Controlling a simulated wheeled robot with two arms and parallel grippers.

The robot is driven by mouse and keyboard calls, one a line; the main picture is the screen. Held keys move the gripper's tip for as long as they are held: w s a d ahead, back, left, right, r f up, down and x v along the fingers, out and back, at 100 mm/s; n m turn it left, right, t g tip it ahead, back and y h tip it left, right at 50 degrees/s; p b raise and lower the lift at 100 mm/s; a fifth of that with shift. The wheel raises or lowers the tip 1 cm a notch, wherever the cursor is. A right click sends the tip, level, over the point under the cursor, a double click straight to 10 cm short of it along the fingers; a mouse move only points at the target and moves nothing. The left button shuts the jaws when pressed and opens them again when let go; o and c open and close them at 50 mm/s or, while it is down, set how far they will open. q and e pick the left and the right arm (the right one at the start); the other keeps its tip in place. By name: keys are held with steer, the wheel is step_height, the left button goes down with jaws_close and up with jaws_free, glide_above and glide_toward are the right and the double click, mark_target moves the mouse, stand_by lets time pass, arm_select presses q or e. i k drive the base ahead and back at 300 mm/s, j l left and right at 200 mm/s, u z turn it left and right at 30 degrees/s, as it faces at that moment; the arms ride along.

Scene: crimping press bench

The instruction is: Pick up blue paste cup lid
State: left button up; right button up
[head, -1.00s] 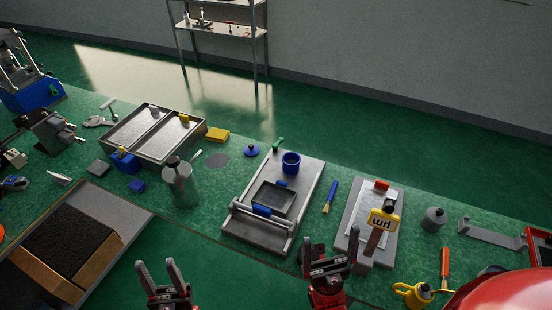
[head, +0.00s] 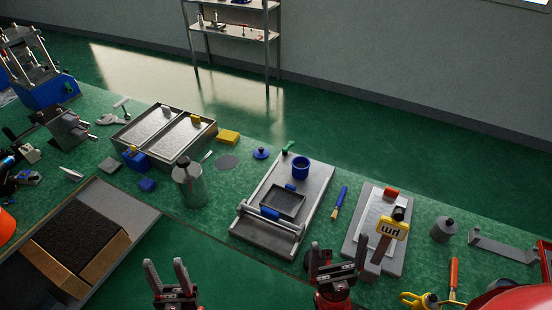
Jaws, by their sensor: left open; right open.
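The blue paste cup lid (head: 261,153), a small blue disc with a dark knob, lies on the green bench near its far edge. The open blue paste cup (head: 301,168) stands to its right on a grey plate fixture (head: 262,238). My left gripper (head: 166,268) is open and empty at the front, left of the fixture. My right gripper (head: 336,250) is open and empty at the front, right of the fixture. Both grippers are well short of the lid and touch nothing that I can see.
A two-part metal tray (head: 163,134) and a grey bottle (head: 188,185) stand left of the lid. A yellow block (head: 228,137) and a flat grey disc (head: 227,162) lie close by it. A brush (head: 340,202) and a board with a yellow gauge (head: 393,229) are on the right.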

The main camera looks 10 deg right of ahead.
mark_target(260, 153)
steer(key=i+j, duration=0.35)
steer(key=i, duration=0.15)
steer(key=i+j, duration=0.3)
steer(key=i, duration=0.2)
